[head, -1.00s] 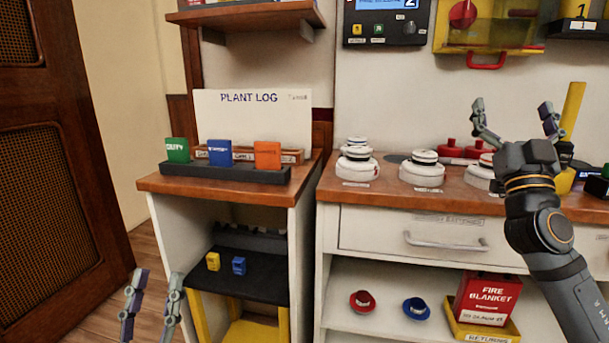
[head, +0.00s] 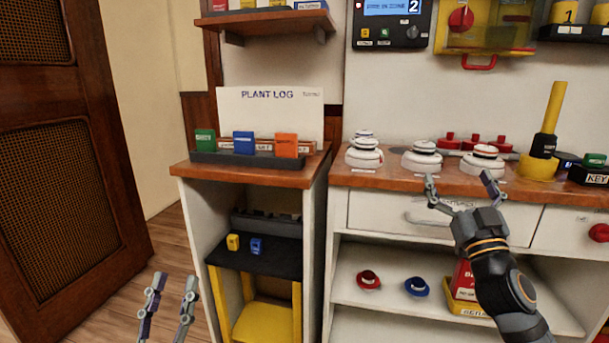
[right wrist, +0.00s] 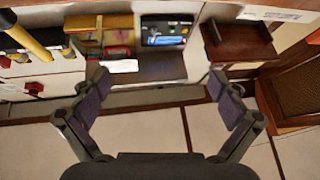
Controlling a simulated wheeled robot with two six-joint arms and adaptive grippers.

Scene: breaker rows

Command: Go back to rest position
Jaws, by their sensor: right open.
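My right gripper (head: 460,191) is open and empty in the head view, in front of the drawer (head: 390,213) below the right counter. It also shows open in the right wrist view (right wrist: 157,82), with nothing between its fingers. My left gripper (head: 170,290) is low at the bottom left of the head view, in front of the floor. Its two fingers point up and stand apart, with nothing between them.
White round detectors (head: 364,155) stand on the right counter (head: 350,179). Green, blue and orange blocks stand in a dark rack (head: 215,157) on the left cabinet. Red (head: 368,281) and blue (head: 417,287) items lie on the lower shelf. Floor (head: 110,290) is clear by the door.

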